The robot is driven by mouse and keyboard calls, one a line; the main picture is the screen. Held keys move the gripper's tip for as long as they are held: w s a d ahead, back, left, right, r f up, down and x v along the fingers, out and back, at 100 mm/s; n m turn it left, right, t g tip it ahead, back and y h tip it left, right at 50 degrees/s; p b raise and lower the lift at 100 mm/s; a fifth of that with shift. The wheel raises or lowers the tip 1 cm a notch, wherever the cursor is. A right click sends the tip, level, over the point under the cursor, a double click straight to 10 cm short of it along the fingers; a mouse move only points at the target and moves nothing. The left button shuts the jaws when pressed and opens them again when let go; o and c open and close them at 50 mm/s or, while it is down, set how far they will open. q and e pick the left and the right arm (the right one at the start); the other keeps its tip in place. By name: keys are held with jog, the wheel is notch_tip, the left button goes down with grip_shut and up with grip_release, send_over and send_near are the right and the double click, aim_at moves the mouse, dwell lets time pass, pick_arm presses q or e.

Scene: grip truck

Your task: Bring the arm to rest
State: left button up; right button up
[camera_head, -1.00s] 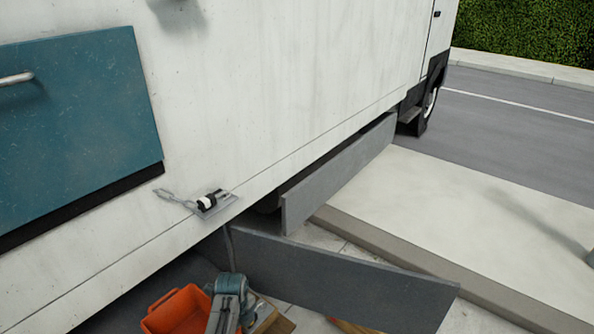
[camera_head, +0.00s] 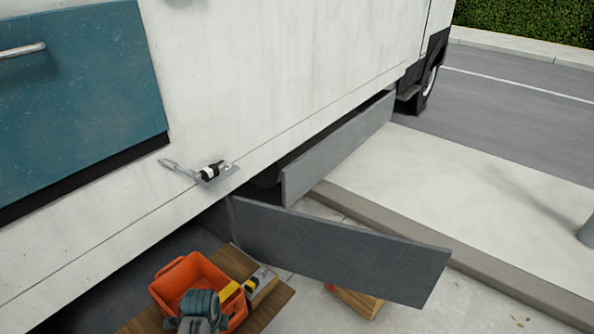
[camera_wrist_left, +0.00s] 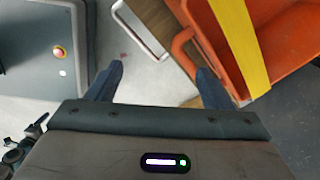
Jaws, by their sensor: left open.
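My left gripper (camera_wrist_left: 158,80) is open in the left wrist view, with nothing between its two dark fingers. It is over pale ground beside an orange crate (camera_wrist_left: 203,50) and a wooden surface. In the head view a blue-grey part of my left arm covers the near side of the orange crate (camera_head: 170,270); I cannot make out the fingertips there. My right gripper is not in view.
The crate sits on a wooden board (camera_head: 277,300), beside a silver-and-yellow item (camera_head: 258,283). A grey panel (camera_head: 340,255) sticks out from the white truck (camera_head: 270,70). A latch (camera_head: 215,175) is on its side. Pavement (camera_head: 480,190) at right is mostly clear.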

pick_arm(q)
jog(key=s+a+r+n+t, duration=0.1)
jog(key=s+a+r+n, duration=0.2)
jog(key=s+r+n, duration=0.65)
jog(key=s+a+r+n+t, duration=0.2)
jog(key=s+r+n, duration=0.35)
jog(key=s, duration=0.65)
notch_tip(320, 180, down, 32)
jog(key=a+g, duration=0.2)
jog(key=a, duration=0.1)
jog(key=s+a+f+n+g, duration=0.1)
jog(key=s+f, duration=1.6)
jog(key=f, duration=0.1)
jog(key=shift+s+f, duration=0.3)
jog(key=shift+w, duration=0.1)
